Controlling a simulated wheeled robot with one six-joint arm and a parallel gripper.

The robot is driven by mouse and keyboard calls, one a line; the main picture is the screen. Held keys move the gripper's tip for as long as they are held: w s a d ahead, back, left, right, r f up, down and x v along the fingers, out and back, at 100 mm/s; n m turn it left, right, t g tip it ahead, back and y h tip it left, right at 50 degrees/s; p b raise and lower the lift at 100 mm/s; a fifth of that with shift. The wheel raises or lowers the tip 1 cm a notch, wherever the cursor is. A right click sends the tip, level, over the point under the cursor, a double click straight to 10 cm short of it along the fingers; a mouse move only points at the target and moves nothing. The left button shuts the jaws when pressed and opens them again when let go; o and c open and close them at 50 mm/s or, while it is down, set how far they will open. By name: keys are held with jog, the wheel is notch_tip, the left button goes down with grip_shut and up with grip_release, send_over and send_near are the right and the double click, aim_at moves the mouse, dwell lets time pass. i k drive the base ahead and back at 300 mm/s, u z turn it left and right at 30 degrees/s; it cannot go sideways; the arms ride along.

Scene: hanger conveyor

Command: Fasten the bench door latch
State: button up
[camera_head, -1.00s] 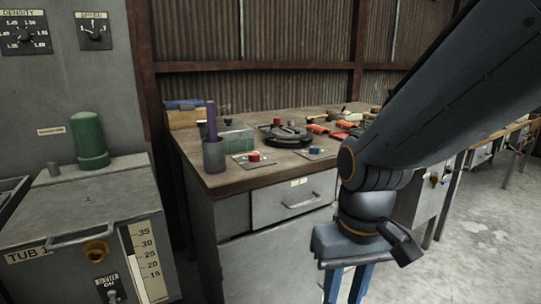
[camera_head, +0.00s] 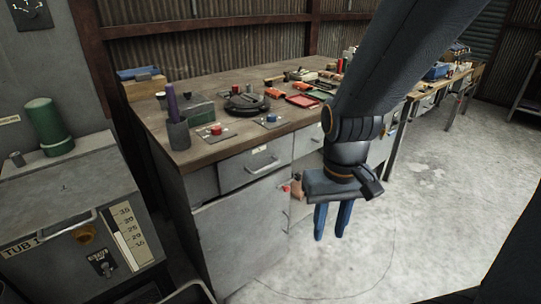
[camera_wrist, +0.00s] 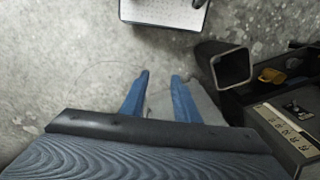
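The grey bench door (camera_head: 243,235) is below the drawer at the front of the workbench in the head view. A small red part (camera_head: 285,188) shows near its upper right edge, with a tan shape just beyond; I cannot tell whether the red part is the latch. Whether the door is fully closed is also unclear. My gripper (camera_head: 331,236) points down over the floor, right of the door and apart from it. Its blue fingers are spread with nothing held. The wrist view shows the same open fingers (camera_wrist: 159,84), with floor and part of a grey surface below.
The drawer (camera_head: 255,167) is above the door. The bench top (camera_head: 190,92) carries a pen cup, buttons and tools. A tub unit (camera_head: 70,215) stands at left. In the wrist view, a dark square tube (camera_wrist: 229,68) is right of the fingers. The floor (camera_head: 430,200) at right is clear.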

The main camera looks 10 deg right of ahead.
aim_at(286, 188)
jog(key=z, duration=1.35)
jog(key=k, duration=0.5)
jog(key=u, duration=1.15)
